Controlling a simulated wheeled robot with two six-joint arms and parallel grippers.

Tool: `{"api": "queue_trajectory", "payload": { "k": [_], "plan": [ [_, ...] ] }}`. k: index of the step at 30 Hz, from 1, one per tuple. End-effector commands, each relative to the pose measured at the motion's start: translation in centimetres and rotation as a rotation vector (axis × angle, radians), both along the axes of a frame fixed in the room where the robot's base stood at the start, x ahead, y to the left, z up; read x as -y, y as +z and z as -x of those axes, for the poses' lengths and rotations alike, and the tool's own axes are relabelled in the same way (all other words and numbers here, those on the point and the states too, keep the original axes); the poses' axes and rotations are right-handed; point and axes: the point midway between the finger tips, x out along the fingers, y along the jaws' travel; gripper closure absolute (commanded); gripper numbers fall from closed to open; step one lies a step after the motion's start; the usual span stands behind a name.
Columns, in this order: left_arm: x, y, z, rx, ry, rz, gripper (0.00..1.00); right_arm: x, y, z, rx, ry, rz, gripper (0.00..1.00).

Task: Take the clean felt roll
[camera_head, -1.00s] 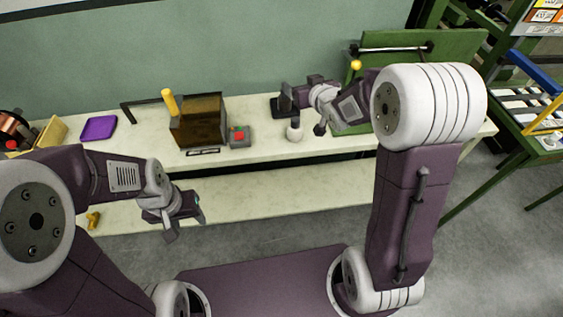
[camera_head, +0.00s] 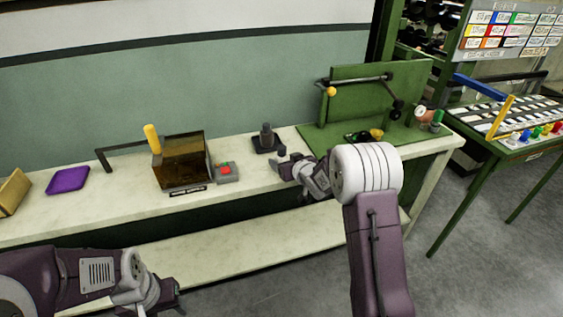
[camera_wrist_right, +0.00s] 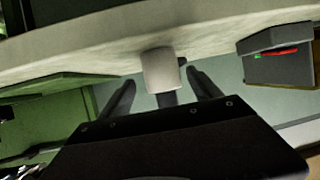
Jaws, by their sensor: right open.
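A short pale off-white roll (camera_wrist_right: 160,69) shows in the right wrist view, against the bench top, which appears inverted there. I take it for the felt roll; its cleanness cannot be judged. My right gripper (camera_wrist_right: 163,90) is open, with one dark finger to each side of the roll's line. I cannot tell whether they touch it. In the head view my right gripper (camera_head: 286,163) is low over the bench (camera_head: 240,200), in front of the black post on its base (camera_head: 267,142), and hides the roll. My left gripper (camera_head: 165,297) is at the lower left, its jaws unclear.
A grey box with a red button (camera_head: 226,172) and an amber box with a yellow handle (camera_head: 184,163) stand left of my right gripper. A purple tray (camera_head: 68,180) lies further left. A green fixture with a crank (camera_head: 375,90) stands to the right. A green table (camera_head: 510,140) is beyond.

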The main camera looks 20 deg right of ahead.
Motion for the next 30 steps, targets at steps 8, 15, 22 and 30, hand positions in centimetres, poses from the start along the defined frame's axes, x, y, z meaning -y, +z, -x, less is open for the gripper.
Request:
{"api": "queue_trajectory", "payload": {
  "k": [8, 15, 22, 30],
  "plan": [
    [0.0, -0.2, 0.0, 0.0, 0.0, 0.0, 0.48, -0.9, -1.2, -2.6, -0.001, 0.002, 0.0, 0.27],
    [0.0, -0.2, 0.0, 0.0, 0.0, 0.0, 0.48, -1.1, -2.0, -4.9, 0.0, 0.0, 0.0, 0.27],
    [0.0, -0.2, 0.0, 0.0, 0.0, 0.0, 0.48, -1.1, -2.0, -4.9, 0.0, 0.0, 0.0, 0.43],
    [0.0, -0.2, 0.0, 0.0, 0.0, 0.0, 0.48, -1.1, -2.0, -4.9, 0.0, 0.0, 0.0, 0.95]
  ]
}}
